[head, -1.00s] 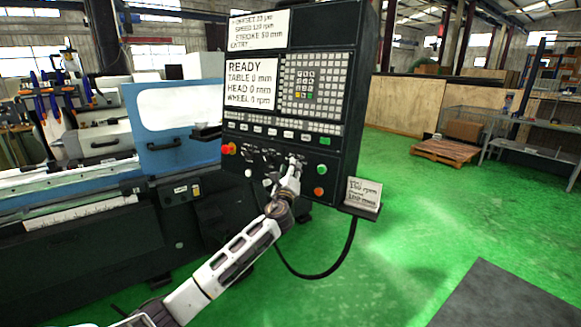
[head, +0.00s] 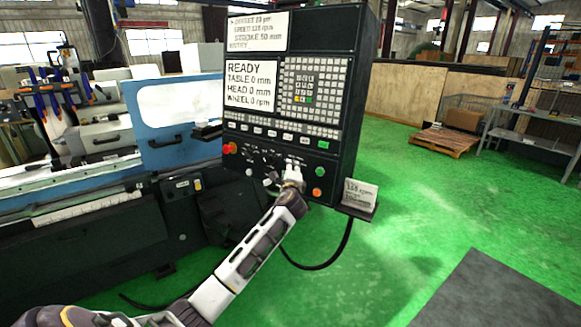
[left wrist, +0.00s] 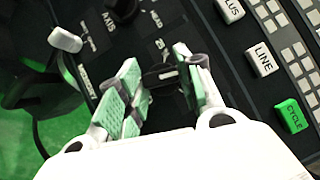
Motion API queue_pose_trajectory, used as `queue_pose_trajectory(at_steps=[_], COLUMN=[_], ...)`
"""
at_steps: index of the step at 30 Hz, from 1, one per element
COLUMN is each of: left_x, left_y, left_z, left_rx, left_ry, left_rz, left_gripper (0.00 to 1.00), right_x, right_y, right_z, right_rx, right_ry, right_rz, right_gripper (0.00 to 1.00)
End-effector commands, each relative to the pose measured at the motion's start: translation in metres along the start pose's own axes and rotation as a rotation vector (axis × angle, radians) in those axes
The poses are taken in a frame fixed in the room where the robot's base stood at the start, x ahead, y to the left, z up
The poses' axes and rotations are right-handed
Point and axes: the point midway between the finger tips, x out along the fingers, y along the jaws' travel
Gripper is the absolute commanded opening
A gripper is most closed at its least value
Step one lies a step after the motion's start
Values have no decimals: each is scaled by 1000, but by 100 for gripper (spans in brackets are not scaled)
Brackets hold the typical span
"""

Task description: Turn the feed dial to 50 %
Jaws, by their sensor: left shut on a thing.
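The control panel (head: 240,160) of the grinder stands ahead with a row of small dials low on its face. My left gripper (head: 293,168) reaches the right end of that row. In the left wrist view my left gripper (left wrist: 158,70) has its green-padded fingers on both sides of a small black dial (left wrist: 160,77) and is shut on it. Part of a "25" mark shows beside this dial; its other marks and its pointer are hidden or too small to read. My right gripper is out of view.
An axis knob (left wrist: 122,8) and a white-ended lever (left wrist: 66,39) sit close to my fingers. A green cycle button (left wrist: 291,115) is at the right. A red stop knob (head: 229,149) and a small card holder (head: 358,195) flank the dials.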

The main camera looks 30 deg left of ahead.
Motion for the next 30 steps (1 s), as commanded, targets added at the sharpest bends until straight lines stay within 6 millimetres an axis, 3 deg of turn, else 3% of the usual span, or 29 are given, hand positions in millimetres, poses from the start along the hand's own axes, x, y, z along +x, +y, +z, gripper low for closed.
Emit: queue_pose_trajectory(at_steps=[21,30], left_x=[1,1], left_y=[-6,-6], left_z=[3,3], left_rx=[-290,-404], left_ry=[-2,-3], left_rz=[199,273], left_gripper=[12,12], right_x=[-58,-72], right_y=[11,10], right_z=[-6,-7], right_rx=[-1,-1], right_ry=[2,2], right_rz=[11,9], right_gripper=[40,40])
